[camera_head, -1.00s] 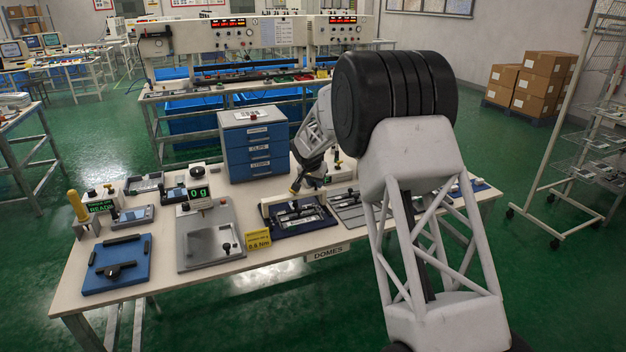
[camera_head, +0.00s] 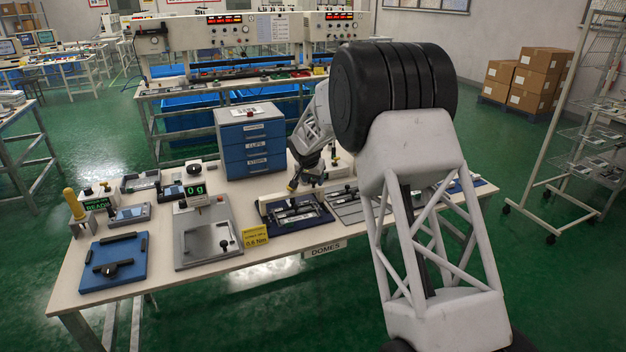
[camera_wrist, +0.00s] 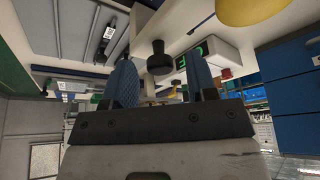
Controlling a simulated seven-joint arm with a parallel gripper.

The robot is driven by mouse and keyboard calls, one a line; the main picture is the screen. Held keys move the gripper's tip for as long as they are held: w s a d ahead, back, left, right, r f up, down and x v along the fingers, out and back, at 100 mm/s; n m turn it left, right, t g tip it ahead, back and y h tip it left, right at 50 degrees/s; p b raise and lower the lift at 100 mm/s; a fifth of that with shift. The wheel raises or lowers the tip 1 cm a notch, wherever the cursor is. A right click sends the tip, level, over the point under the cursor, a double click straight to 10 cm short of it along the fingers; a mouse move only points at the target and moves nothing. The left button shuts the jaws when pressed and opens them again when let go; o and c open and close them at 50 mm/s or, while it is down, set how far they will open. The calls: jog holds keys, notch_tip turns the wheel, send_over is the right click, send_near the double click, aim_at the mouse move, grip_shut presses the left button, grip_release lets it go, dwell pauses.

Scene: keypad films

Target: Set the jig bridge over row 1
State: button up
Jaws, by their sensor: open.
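A dark blue jig plate (camera_head: 279,224) with grey and black parts lies near the front edge of the bench. A pale bar runs along its back side; I cannot tell for sure whether this is the jig bridge, or which row is row 1. My gripper (camera_head: 300,185) is over the bench just behind the plate, partly hidden by its own wrist. In the wrist view my gripper (camera_wrist: 161,82) has two blue fingers spread apart. A black knob (camera_wrist: 160,57) shows between them, beyond the tips; I see no contact.
A grey plate (camera_head: 346,208) lies right of the jig. A scale (camera_head: 206,243) reading 0 g and a blue plate (camera_head: 125,272) stand to the left. A blue drawer unit (camera_head: 251,146) stands behind. A yellow torque card (camera_head: 255,235) is at the front edge.

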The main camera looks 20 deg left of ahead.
jog(key=v, duration=0.7)
jog(key=shift+r, duration=0.35)
jog(key=shift+s, duration=0.1)
dwell(0.4)
